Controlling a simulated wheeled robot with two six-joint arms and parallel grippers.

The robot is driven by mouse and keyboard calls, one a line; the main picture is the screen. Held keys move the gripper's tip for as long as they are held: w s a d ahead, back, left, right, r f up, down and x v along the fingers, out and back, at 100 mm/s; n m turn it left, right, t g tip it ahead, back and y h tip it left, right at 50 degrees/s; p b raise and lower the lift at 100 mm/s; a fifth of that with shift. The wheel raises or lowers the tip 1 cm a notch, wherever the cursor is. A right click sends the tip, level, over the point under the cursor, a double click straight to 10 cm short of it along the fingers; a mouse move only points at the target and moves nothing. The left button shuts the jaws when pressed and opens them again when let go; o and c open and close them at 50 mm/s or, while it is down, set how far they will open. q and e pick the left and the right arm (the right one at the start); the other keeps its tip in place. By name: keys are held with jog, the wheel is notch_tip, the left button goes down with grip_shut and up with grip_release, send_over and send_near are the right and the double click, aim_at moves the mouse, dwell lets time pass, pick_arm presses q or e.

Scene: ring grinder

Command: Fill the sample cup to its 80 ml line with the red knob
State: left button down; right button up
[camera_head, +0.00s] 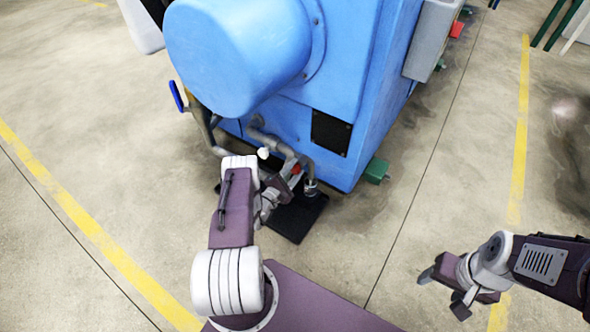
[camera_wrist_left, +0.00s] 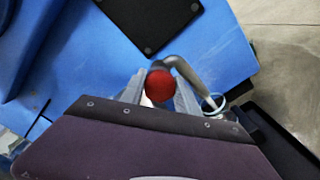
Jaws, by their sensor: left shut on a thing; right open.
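The red knob (camera_wrist_left: 161,86) shows in the left wrist view between the fingers of my left gripper (camera_wrist_left: 158,95), which is shut on it. In the head view the knob (camera_head: 296,169) is a small red spot at the low front of the blue machine, and my left gripper (camera_head: 285,178) reaches it. The sample cup (camera_wrist_left: 213,103) shows as a clear rim under the end of a curved grey pipe (camera_wrist_left: 190,72). In the head view the cup (camera_head: 311,187) is small, and its liquid level cannot be read. My right gripper (camera_head: 442,292) is open and empty, away from the machine.
The blue ring grinder (camera_head: 345,90) fills the upper middle. A black mat (camera_head: 297,219) lies on the floor below the pipe. A green foot (camera_head: 376,171) sticks out at the machine's right corner. The concrete floor between the machine and my right arm is clear.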

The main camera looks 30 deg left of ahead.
pick_arm(q)
jog(key=shift+f, duration=0.1)
jog(key=c, duration=1.2)
grip_release()
jog(key=shift+o, duration=0.2)
jog(key=shift+s, duration=0.1)
jog(key=shift+s+p, duration=0.3)
jog(key=s+p, duration=0.4)
jog(key=s, duration=0.4)
jog(key=shift+s+a, duration=0.2)
jog(key=shift+a, duration=0.15)
